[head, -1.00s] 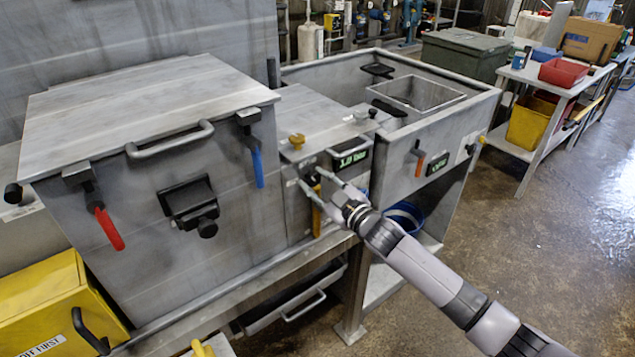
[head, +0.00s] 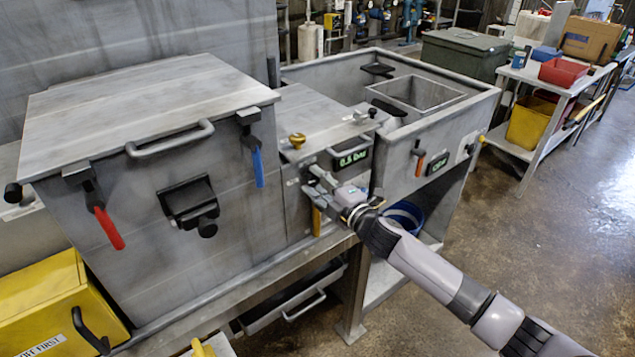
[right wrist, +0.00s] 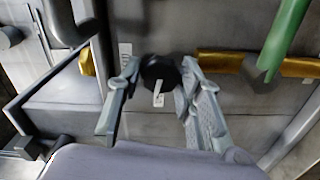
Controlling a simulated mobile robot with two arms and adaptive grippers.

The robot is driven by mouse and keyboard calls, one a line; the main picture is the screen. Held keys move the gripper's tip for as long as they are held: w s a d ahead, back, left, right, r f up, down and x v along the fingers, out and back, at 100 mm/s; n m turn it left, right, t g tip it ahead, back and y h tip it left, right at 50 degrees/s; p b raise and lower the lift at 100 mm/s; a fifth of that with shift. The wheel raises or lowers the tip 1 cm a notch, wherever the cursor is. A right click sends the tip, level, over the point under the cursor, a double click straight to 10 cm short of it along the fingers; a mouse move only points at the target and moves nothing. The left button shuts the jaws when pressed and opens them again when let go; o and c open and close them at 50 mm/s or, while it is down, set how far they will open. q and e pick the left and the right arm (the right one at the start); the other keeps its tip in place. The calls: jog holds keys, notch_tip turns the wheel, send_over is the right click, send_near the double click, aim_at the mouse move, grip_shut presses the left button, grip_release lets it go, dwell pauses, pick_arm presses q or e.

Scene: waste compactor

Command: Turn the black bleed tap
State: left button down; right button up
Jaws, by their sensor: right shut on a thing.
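The black bleed tap (right wrist: 160,72) is a dark round knob with a small white mark, on the grey panel in the right wrist view. It sits between the two fingertips of my right gripper (right wrist: 159,76), which is shut on it. In the head view my right gripper (head: 316,183) is at the panel between the large lidded box and the open sink. There its fingers and wrist largely hide the tap. A green-lit display (head: 350,158) just above the gripper seems to read 0.5 bar.
A yellow lever (head: 316,221) hangs just below my right gripper. A yellow knob (head: 297,140) is above it, and a blue-handled latch (head: 258,168) is to the left. In the right wrist view a green handle (right wrist: 286,38) is close on the right.

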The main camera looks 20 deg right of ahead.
jog(key=shift+f+n, duration=0.1)
jog(key=shift+n, duration=0.4)
jog(key=o, duration=1.2)
jog(key=shift+c, duration=0.2)
jog(key=v, duration=1.2)
